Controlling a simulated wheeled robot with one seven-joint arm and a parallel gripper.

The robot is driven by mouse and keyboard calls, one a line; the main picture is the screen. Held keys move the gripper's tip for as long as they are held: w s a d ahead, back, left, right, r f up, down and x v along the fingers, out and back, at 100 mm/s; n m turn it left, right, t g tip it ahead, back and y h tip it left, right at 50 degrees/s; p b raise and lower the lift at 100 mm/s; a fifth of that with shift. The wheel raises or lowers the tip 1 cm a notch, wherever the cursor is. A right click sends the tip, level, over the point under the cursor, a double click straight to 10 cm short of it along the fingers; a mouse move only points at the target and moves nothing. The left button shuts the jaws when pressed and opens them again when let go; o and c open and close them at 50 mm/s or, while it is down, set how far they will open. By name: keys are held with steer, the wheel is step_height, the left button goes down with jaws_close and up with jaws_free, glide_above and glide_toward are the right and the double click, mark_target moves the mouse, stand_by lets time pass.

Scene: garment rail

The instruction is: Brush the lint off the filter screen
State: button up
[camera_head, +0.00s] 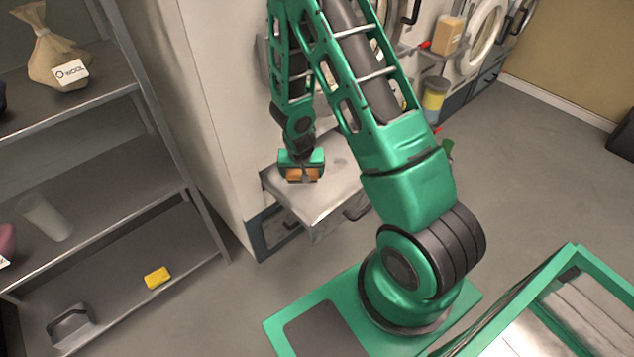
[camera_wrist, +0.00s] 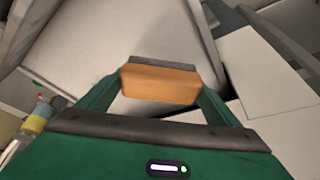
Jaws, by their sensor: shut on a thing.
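My gripper (camera_head: 301,164) is green and points down in front of the white machine. It is shut on an orange-brown block with a grey edge, which looks like the brush (camera_head: 293,175). In the wrist view the brush (camera_wrist: 160,86) lies crosswise between the two green fingers. Below it in the head view is a pale grey flat panel (camera_head: 322,199) jutting from the machine's lower front. I cannot tell whether this panel is the filter screen. No lint can be made out. Whether the brush touches the panel is unclear.
A dark shelf unit (camera_head: 95,185) on the left holds a tied sack (camera_head: 55,50), a pale cup (camera_head: 45,218) and a yellow block (camera_head: 157,278). A yellow-banded container (camera_head: 434,94) and a tan bottle (camera_head: 448,36) are behind my arm. Open floor (camera_head: 560,150) lies right.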

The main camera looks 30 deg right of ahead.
steer(key=shift+r, duration=1.5)
